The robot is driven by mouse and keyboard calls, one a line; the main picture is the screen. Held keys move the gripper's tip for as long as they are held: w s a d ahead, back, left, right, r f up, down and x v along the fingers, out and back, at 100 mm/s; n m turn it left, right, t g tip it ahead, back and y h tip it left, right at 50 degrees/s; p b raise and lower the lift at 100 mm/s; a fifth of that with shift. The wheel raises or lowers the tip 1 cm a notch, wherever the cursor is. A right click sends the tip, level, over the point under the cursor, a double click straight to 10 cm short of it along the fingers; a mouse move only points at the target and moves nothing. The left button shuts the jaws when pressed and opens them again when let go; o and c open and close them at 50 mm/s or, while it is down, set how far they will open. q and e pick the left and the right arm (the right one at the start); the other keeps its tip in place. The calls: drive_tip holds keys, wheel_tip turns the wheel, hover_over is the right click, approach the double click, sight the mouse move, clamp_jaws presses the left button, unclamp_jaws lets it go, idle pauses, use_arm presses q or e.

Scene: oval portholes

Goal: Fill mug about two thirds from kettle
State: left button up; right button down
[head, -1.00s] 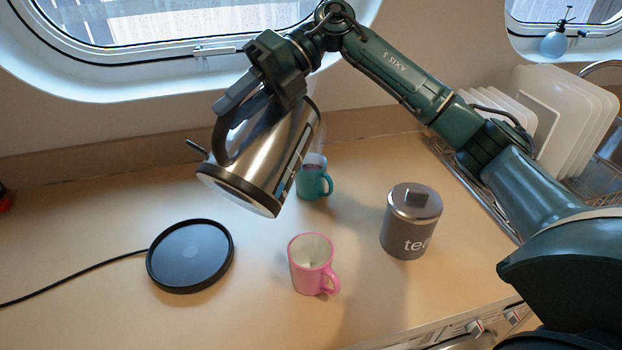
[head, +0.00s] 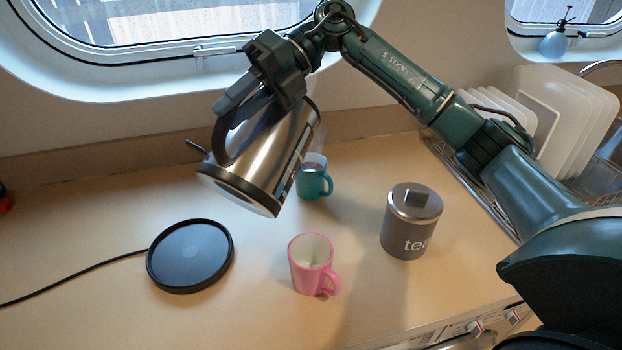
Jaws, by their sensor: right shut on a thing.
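My right gripper (head: 238,104) is shut on the black handle of the steel kettle (head: 272,150). The kettle is held tilted in the air above the counter, its base facing down and toward me. A pink mug (head: 311,268) stands upright on the counter, lower in the picture than the kettle and apart from it. Its pale inside shows, and I see no clear liquid level in it. A teal mug (head: 312,184) stands behind, partly beside the kettle's right edge, with something dark inside. My left gripper is not in view.
A round black kettle base (head: 190,256) with a cord lies at the left. A grey tea canister (head: 410,222) stands right of the pink mug. A dish rack with white plates (head: 560,110) is at the back right.

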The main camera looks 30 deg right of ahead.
sight(228, 163)
drive_tip(key=shift+s+a+f+n+t+h+b, duration=0.15)
drive_tip(key=shift+s+a+f+t+h+b, duration=0.25)
drive_tip(key=shift+f, duration=0.55)
drive_tip(key=shift+s+a+f+n+t+h+b, duration=0.1)
drive_tip(key=shift+s+a+f+n+h+b, duration=0.15)
drive_tip(key=shift+a+f+h+b, duration=0.4)
drive_tip(key=shift+s+a+f+n+t+h+b, duration=0.1)
drive_tip(key=shift+s+a+f+t+h+b, duration=0.3)
drive_tip(key=shift+f, duration=0.8)
drive_tip(key=shift+w+a, duration=0.1)
